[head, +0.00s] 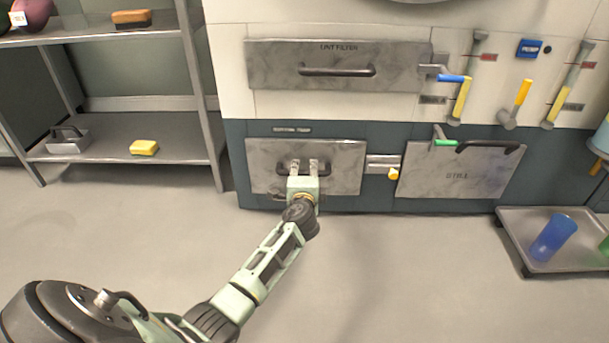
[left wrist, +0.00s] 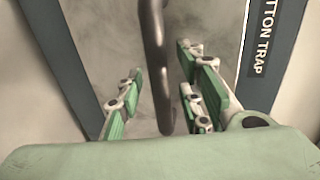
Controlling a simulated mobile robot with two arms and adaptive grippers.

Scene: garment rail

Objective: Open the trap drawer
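The trap drawer (head: 345,177) is a grey metal front low on the machine, under a small label plate (head: 291,130); it looks closed. In the left wrist view, part of its label reads "TTON TRAP" (left wrist: 262,38). Its dark bar handle (left wrist: 157,62) runs between the fingers of my left gripper (left wrist: 157,98). In the head view, my left gripper (head: 304,166) is at the drawer front and covers part of the handle. My right gripper is not in view.
Right of the drawer are a yellow-ended latch (head: 393,174) and another grey panel (head: 460,178) with a green-ended lever. The lint filter drawer (head: 335,84) is above. A shelf (head: 100,150) stands left; a tray (head: 545,265) with a blue cup lies right. The floor in front is clear.

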